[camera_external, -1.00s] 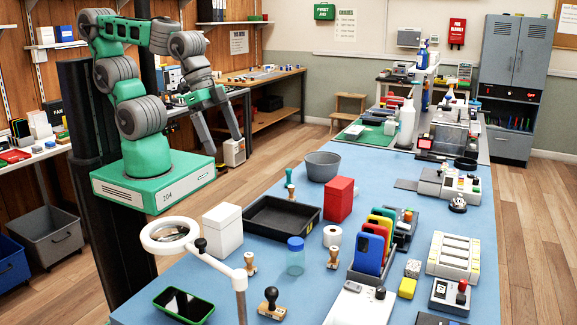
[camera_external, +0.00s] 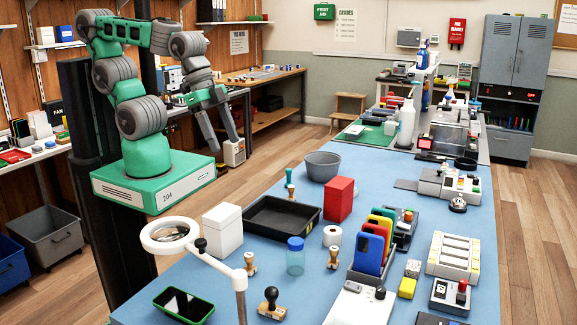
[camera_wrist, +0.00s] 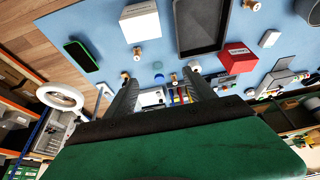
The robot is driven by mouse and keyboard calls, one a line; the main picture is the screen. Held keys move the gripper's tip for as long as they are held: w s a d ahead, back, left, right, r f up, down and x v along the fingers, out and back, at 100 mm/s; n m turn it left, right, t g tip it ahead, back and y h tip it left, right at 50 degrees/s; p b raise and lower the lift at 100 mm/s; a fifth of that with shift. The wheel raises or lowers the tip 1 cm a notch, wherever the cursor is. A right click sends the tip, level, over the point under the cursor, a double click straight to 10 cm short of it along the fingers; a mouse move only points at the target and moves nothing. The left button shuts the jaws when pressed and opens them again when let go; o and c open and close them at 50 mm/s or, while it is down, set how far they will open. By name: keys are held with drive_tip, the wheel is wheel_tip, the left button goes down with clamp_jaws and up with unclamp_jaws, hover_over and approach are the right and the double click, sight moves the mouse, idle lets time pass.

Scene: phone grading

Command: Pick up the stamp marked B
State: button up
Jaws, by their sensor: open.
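Several wooden-handled stamps stand on the blue table; no letter B is legible on any. In the external view one stamp (camera_external: 250,264) is beside the lamp, another (camera_external: 333,257) is right of the blue-lidded jar, a dark-knobbed stamp (camera_external: 271,303) is at the front, and a green-topped one (camera_external: 290,184) is behind the black tray. My gripper (camera_external: 223,146) is open and empty, raised in the air left of the table, well apart from the stamps. In the wrist view my gripper (camera_wrist: 160,76) has its fingers spread; a stamp (camera_wrist: 137,52) shows beyond them.
A white box (camera_external: 222,230), black tray (camera_external: 275,224), red box (camera_external: 339,199) and blue-lidded jar (camera_external: 295,256) stand among the stamps. A ring lamp (camera_external: 172,235) rises at the front left. A phone rack (camera_external: 377,262) stands to the right.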

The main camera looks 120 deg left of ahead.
drive_tip(key=c, duration=0.3)
